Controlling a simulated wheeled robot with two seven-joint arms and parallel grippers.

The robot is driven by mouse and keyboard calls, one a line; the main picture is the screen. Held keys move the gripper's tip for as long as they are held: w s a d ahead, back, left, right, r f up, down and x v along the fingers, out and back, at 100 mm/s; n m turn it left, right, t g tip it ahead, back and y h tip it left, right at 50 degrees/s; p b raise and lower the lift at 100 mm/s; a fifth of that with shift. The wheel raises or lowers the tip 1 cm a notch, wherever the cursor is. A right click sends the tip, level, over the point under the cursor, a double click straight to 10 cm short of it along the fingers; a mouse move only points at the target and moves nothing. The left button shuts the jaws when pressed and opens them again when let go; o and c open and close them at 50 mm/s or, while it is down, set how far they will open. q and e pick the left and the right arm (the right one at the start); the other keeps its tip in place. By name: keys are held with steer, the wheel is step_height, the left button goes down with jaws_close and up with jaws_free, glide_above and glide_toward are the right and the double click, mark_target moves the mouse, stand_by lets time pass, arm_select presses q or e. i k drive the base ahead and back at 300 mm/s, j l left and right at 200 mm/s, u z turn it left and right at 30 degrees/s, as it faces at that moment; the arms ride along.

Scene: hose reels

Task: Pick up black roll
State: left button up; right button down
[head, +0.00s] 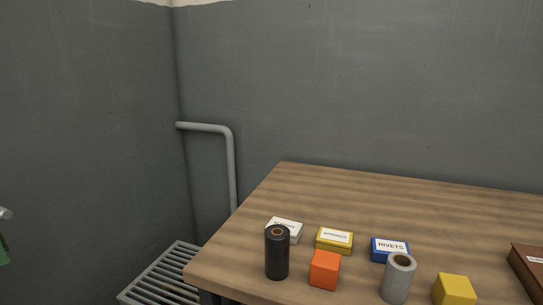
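The black roll (277,256) stands upright on the wooden table (330,190), near the table's left front part. Its top shows a brown core. It stands in front of a white labelled box and partly hides it. Neither of my grippers shows in the head view.
An orange cube (325,270) stands close to the right of the roll. Behind are a white box (287,225), a yellow box (335,241) and a blue box (390,249). A grey roll (398,278), yellow cube (455,290) and brown box (529,267) are further right. The table's back is clear.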

mark_target(277, 236)
steer(key=k+j, duration=0.25)
steer(key=k+j+z, duration=0.1)
steer(key=k, duration=0.4)
steer(key=k+j, duration=0.3)
steer(key=k+j+z, duration=0.05)
